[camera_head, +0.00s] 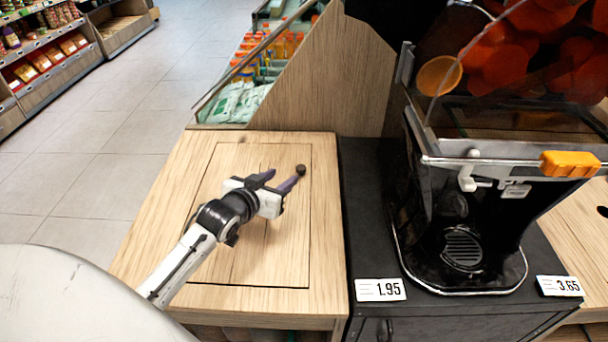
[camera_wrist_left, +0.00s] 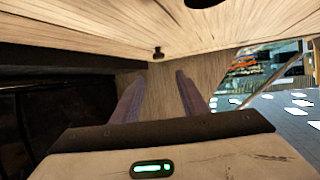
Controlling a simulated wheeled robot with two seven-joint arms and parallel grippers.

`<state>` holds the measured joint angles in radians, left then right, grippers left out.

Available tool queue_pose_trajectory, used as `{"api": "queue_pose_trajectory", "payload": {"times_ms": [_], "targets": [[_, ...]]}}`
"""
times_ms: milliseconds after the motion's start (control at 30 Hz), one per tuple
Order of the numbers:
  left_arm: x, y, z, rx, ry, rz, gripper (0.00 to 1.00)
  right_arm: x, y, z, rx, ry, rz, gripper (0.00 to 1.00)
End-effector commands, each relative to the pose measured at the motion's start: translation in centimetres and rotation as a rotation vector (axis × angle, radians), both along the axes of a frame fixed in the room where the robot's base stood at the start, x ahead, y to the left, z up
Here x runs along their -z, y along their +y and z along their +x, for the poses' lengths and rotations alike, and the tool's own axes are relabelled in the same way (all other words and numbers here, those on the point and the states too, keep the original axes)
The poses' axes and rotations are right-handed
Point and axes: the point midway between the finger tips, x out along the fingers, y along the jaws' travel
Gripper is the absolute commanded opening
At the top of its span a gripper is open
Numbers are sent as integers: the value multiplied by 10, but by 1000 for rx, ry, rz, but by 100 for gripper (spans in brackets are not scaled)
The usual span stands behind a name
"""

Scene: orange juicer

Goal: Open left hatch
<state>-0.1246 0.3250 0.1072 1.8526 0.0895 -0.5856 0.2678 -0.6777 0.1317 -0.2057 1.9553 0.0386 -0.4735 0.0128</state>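The left hatch (camera_head: 280,255) is a light wooden panel set in the counter left of the juicer. It lies flat and looks flush with its frame. A small dark knob (camera_head: 300,169) stands near its far right corner. My left gripper (camera_head: 285,176) is over the hatch, with its two purple-grey fingers apart and nothing between them. The right-hand finger's tip appears beside the knob; contact cannot be told. In the left wrist view, the knob (camera_wrist_left: 158,53) shows beyond and between the fingertips (camera_wrist_left: 157,77), against the wood. My right gripper is not in view.
The juicer (camera_head: 465,215) stands on a black cabinet (camera_head: 365,220) right of the hatch. A wooden side panel (camera_head: 315,80) rises behind the counter. Shelves with bottles (camera_head: 285,45) lie beyond it. Open tiled floor (camera_head: 110,150) is at the left.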

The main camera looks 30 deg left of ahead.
Motion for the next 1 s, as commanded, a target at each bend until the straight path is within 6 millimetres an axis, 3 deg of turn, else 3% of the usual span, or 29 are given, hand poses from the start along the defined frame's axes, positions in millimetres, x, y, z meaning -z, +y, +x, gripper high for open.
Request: {"api": "queue_pose_trajectory", "payload": {"times_ms": [67,233,700,1000], "targets": [[13,0,0,0,0,0,40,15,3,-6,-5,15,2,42],[17,2,11,0,0,0,40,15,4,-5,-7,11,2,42],[47,13,82,0,1,1,40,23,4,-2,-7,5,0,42],[51,15,94,0,1,1,40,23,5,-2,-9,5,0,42]]}}
